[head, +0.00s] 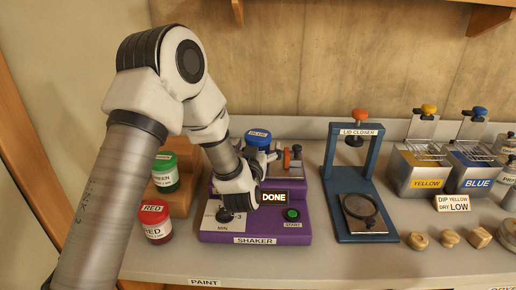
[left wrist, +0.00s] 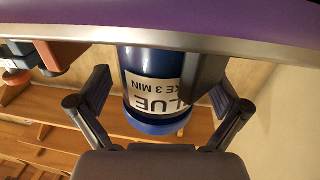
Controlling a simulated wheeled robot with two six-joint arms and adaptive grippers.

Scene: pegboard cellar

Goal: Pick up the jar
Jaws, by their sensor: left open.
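The blue jar (head: 258,138) sits in the purple shaker (head: 285,225), whose display reads DONE. In the head view its blue lid shows, and my arm and gripper partly cover its body. In the left wrist view the jar (left wrist: 155,85) appears upside down, with a white label reading BLUE and 3 MIN. My left gripper (head: 262,157) is open at the jar. In the left wrist view its two fingers (left wrist: 162,95) stand on either side of the jar, with visible gaps. A dark shaker part lies beside the jar there. My right gripper is not in view.
A red jar (head: 156,222) and a green jar (head: 165,172) stand left of the shaker. The blue lid closer (head: 335,190) stands to the right. Yellow (head: 418,174) and blue (head: 478,175) dip tanks and wooden blocks (head: 450,238) are farther right.

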